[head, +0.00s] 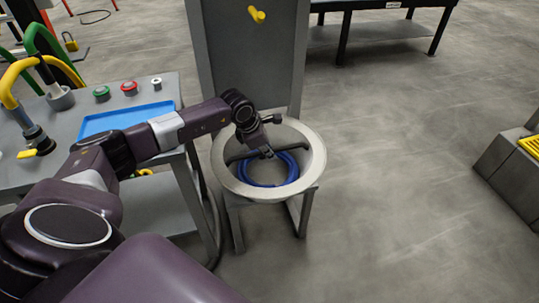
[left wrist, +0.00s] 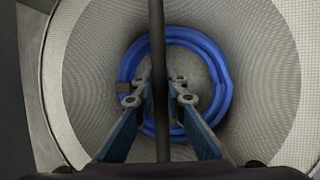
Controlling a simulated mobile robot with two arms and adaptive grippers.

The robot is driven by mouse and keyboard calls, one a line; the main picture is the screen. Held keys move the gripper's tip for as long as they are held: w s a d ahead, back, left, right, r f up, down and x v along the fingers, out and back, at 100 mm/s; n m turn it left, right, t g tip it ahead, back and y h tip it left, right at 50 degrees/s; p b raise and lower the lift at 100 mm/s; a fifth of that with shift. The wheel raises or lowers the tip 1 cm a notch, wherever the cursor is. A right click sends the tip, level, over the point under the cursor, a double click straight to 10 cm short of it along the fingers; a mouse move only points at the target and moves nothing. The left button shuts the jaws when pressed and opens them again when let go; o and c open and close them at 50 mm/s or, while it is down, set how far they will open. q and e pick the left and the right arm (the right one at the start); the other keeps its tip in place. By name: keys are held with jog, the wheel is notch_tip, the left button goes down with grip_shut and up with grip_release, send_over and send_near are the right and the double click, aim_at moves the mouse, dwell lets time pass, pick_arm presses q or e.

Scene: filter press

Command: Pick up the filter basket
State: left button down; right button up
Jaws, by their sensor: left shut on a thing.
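The filter basket (head: 316,158) is a round, light grey bowl with a wide rim, seated in a grey stand in the middle of the head view. A dark bar (head: 238,157) crosses its opening as a handle. In the left wrist view the basket's mesh wall (left wrist: 268,50) fills most of the picture, and the bar (left wrist: 157,30) runs up the middle. My left gripper (head: 267,152) reaches into the basket opening from above. Its fingers (left wrist: 160,98) are shut on the bar, one on each side. My right gripper is not in view.
A coiled blue hose (head: 262,184) lies inside the basket, below the bar. A tall grey panel (head: 247,65) stands right behind. A bench with a blue tray (head: 125,117) and buttons is at left. A low dark table (head: 375,27) is behind.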

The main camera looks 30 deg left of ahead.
aim_at(290, 192)
pick_arm(q)
notch_tip(290, 192, up, 2)
jog(key=shift+w+r, duration=0.15)
jog(key=s+d, duration=0.3)
jog(key=d, duration=0.1)
jog(key=s+d, duration=0.4)
jog(key=s+d+p, duration=0.1)
jog(key=s+d, duration=0.2)
jog(key=d, duration=0.1)
jog(key=shift+s+d, duration=0.3)
jog(key=shift+s, duration=0.05)
jog(key=shift+s+d, duration=0.4)
jog(key=shift+d, duration=0.05)
jog(key=shift+s+d+r, duration=0.1)
jog(key=shift+r, duration=0.2)
jog(key=shift+r+p, duration=0.6)
jog(key=shift+r, duration=0.55)
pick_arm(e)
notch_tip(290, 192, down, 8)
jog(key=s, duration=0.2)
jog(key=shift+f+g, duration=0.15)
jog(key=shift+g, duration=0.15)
pick_arm(q)
jog(key=shift+s, duration=0.1)
